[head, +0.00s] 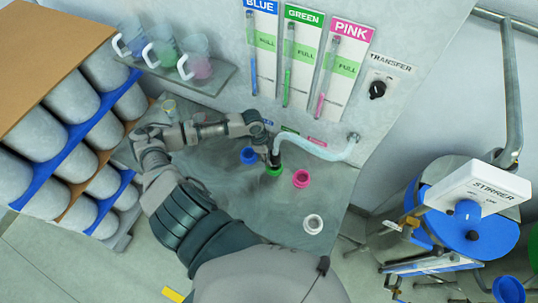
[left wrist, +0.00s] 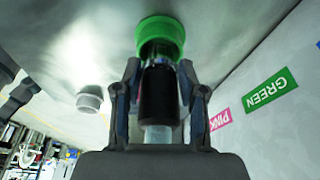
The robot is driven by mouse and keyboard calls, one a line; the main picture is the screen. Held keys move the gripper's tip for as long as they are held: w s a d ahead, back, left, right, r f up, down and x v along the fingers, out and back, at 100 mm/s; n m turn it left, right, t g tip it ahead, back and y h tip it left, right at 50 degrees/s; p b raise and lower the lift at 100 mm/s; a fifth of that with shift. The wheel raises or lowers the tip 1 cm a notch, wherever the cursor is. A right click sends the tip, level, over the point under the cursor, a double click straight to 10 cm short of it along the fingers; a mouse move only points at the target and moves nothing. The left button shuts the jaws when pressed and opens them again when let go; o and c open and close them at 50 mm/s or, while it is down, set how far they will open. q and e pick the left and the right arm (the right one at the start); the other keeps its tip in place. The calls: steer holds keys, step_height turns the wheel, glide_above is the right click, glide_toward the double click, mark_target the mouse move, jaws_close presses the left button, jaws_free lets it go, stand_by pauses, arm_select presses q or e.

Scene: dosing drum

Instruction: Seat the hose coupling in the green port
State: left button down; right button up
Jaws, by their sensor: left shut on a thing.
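My left gripper (head: 273,153) is shut on the black hose coupling (head: 276,160). In the left wrist view the coupling (left wrist: 159,92) lies between the two fingers (left wrist: 158,98), lined up with the green port (left wrist: 160,35). Its far end meets or overlaps the port's rim; I cannot tell how deep it sits. In the head view the green port (head: 274,171) is directly below the coupling, partly covered by it. A pale clear hose (head: 318,150) runs from the coupling to a wall outlet (head: 354,136). My right gripper is not in view.
A blue port (head: 249,155), a pink port (head: 301,178) and a white port (head: 313,223) stand around on the grey worktop (head: 235,195). Cups (head: 165,52) stand on a shelf behind. Stacked drums (head: 45,130) are at left, the stirrer (head: 485,190) at right.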

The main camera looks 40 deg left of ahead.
arm_select(q)
steer(key=shift+f+b, duration=0.35)
steer(key=shift+f, duration=0.75)
steer(key=c, duration=0.6)
jaws_free()
step_height(320, 180, up, 3)
steer(key=p, duration=0.3)
step_height(320, 180, up, 2)
steer(key=shift+r+p, duration=0.1)
steer(key=shift+p, duration=0.45)
steer(key=shift+r, duration=0.95)
